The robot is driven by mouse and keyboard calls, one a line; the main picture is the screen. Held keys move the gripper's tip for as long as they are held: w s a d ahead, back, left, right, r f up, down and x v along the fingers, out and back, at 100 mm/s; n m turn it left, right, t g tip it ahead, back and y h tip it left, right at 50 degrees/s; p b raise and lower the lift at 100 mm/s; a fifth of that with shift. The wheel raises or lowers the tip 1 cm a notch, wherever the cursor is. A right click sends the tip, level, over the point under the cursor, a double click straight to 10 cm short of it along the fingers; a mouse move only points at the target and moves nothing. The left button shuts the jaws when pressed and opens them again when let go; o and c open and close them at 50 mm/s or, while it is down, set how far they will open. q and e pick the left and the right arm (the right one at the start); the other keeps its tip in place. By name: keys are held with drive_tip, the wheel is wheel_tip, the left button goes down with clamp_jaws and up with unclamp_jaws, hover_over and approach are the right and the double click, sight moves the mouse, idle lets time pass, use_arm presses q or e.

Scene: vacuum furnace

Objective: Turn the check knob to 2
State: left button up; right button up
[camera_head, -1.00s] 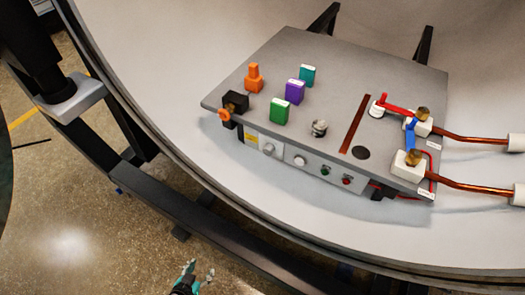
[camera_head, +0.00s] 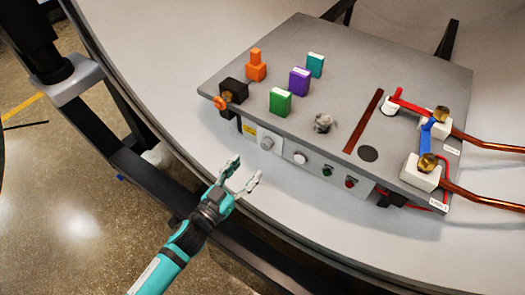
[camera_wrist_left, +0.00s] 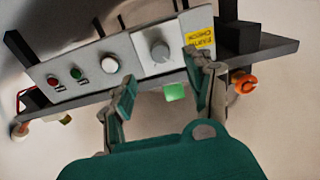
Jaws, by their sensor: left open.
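The check knob (camera_head: 266,143) is a small grey round knob on the front panel of the grey bench unit (camera_head: 360,75), beside a yellow label (camera_head: 249,130). In the left wrist view the knob (camera_wrist_left: 160,51) is near top centre on a light plate, with the yellow label (camera_wrist_left: 202,40) to its right; the panel looks upside down there. My left gripper (camera_head: 247,172) is open and empty, in front of and below the knob, apart from it. In the left wrist view its fingers (camera_wrist_left: 162,80) frame the area just below the knob. My right gripper is not in view.
A white round knob (camera_head: 300,158), a green button (camera_head: 327,171) and a red button (camera_head: 351,183) line the panel. An orange-tipped black block (camera_head: 233,92) stands at the left corner. Coloured blocks stand on top. The curved pale shell (camera_head: 190,100) surrounds the unit.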

sight(265, 148)
use_arm(q)
drive_tip(key=b+x, duration=0.1)
drive_tip(key=x, duration=0.6)
drive_tip(key=shift+w+d+b, duration=0.2)
drive_tip(key=shift+w+b, duration=0.1)
drive_tip(key=shift+b, duration=0.1)
drive_tip(key=shift+w+d, duration=0.3)
drive_tip(key=shift+w, duration=0.15)
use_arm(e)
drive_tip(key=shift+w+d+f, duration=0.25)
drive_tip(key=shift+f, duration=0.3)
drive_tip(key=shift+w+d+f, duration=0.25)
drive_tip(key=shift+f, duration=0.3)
use_arm(q)
clamp_jaws()
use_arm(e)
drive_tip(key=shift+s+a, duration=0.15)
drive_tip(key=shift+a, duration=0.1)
